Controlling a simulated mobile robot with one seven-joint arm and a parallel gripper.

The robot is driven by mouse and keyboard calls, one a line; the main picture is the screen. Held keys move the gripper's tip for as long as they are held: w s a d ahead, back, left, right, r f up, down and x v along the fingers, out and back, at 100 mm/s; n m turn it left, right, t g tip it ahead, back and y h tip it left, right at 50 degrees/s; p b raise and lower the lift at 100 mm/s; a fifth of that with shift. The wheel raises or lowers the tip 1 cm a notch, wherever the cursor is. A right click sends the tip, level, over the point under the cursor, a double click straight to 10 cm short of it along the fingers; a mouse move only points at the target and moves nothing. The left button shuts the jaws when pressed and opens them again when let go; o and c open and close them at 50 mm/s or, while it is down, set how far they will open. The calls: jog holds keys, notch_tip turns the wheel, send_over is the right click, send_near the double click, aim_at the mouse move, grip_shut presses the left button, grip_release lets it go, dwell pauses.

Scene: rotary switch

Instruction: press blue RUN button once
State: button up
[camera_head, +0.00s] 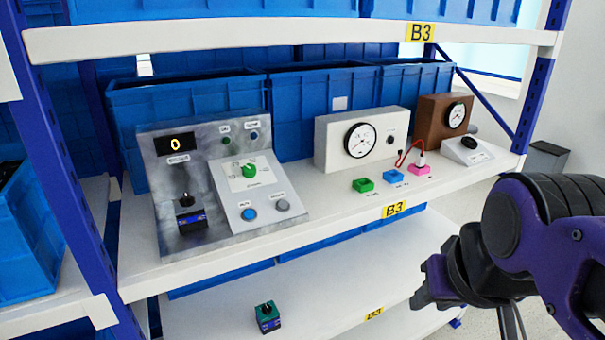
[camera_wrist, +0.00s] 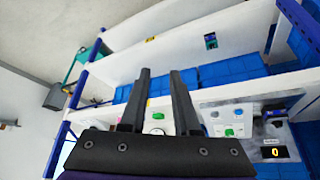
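The blue RUN button (camera_head: 249,214) is a small round button on the low front part of the grey metal control panel (camera_head: 205,228), left of a grey button (camera_head: 282,205). A green rotary knob (camera_head: 249,170) sits above it on a white dial plate. The panel's display (camera_head: 181,144) reads 0. In the head view my gripper (camera_head: 420,285) is at the lower right, in front of the shelf and well apart from the panel. In the wrist view my gripper (camera_wrist: 160,72) has its two fingers apart with nothing between them. The panel (camera_wrist: 262,134) shows there at the right, turned over.
On the same shelf (camera_head: 330,208) stand a white gauge box (camera_head: 340,155), a brown gauge box (camera_head: 432,128), and small green (camera_head: 363,185), blue (camera_head: 392,176) and pink (camera_head: 419,170) blocks. Blue bins (camera_head: 310,110) stand behind. A small teal device (camera_head: 267,316) is on the lower shelf.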

grip_shut()
dwell(1.3)
